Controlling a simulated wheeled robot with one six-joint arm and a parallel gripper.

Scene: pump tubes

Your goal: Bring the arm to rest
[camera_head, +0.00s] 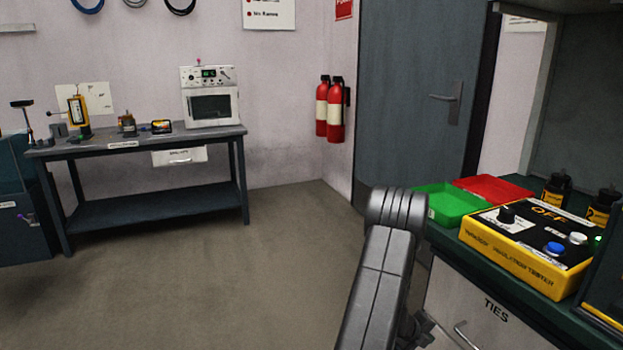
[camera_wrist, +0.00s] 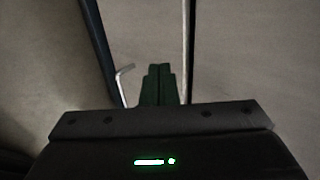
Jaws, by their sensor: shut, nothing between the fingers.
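My arm shows at the lower middle of the head view, a grey link rising in front of the workbench at the right. Below the fingers is the dark gripper body with a small green light.
At the right, the workbench (camera_head: 505,314) carries a green tray (camera_head: 446,204), a red tray (camera_head: 492,189) and a yellow insulation tester (camera_head: 521,254). Its front has a "TIES" drawer (camera_head: 480,300). A far table (camera_head: 140,144) holds instruments. The floor (camera_head: 200,270) between is clear.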

